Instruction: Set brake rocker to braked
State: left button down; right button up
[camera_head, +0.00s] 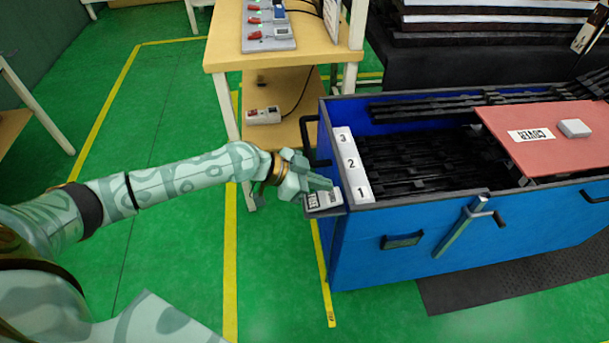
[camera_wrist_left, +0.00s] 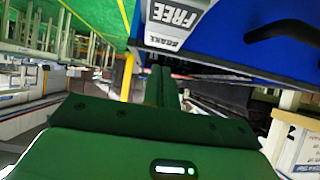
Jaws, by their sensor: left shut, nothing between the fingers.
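The brake rocker (camera_head: 328,200) is a small pale block with a label reading FREE, on a dark bracket at the near left corner of the blue cart (camera_head: 375,220). Which way it is tilted cannot be told. In the left wrist view its label plate (camera_wrist_left: 172,22) shows FREE and part of another word, at the top. My left gripper (camera_head: 322,184) is shut and empty, its fingertips right at the rocker. In the left wrist view the shut fingers (camera_wrist_left: 160,82) point toward the plate; contact cannot be told. My right gripper is not in view.
White blocks numbered 1, 2 and 3 (camera_head: 351,165) line the cart's left rim. Dark strips fill the cart, and a red cover (camera_head: 550,140) lies on its right. A handle lever (camera_head: 465,228) is on the front. A wooden bench (camera_head: 230,45) stands behind.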

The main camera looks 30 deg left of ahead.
aim_at(323, 199)
pick_arm(q)
jog(key=shift+w+d+f+b, duration=0.1)
jog(key=shift+d+f+b, duration=0.05)
jog(key=shift+f, duration=0.6)
jog(key=shift+d+f+b, duration=0.1)
jog(key=shift+f+b, duration=0.05)
jog(key=shift+f, duration=0.55)
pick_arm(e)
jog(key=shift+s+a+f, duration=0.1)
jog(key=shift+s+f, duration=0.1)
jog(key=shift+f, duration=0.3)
